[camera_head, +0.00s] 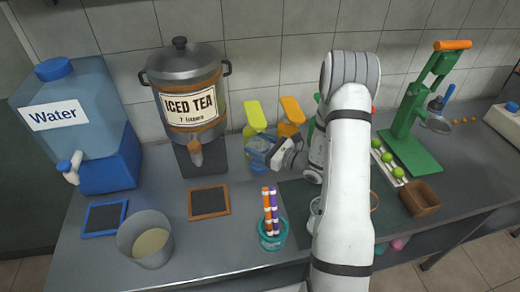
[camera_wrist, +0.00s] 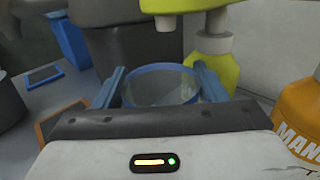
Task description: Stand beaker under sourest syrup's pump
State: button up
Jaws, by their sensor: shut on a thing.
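My gripper (camera_wrist: 160,92) is shut on a clear beaker with a blue rim (camera_wrist: 160,72), one blue finger on each side of it. In the head view my gripper (camera_head: 274,158) is at the syrup bottles, with the beaker (camera_head: 257,146) at the foot of the yellow-green bottle. The yellow-green pump (camera_head: 255,115) has its spout (camera_wrist: 155,7) above and beyond the beaker in the wrist view; I cannot tell if they line up. An orange bottle (camera_head: 291,110) stands to its right; its label (camera_wrist: 300,130) starts "MAN". Green and red bottles are mostly hidden behind my arm.
An iced tea dispenser (camera_head: 187,92) and a water dispenser (camera_head: 75,115) stand left. A teal cup (camera_head: 272,240) with coloured sticks, a grey bucket (camera_head: 146,240) and a wood-framed board (camera_head: 209,202) are in front. A green press (camera_head: 412,130) stands right.

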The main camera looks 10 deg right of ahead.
jog(key=shift+f+p, duration=0.35)
jog(key=shift+f, duration=1.2)
jog(key=shift+f, duration=0.15)
jog(key=o, duration=1.1)
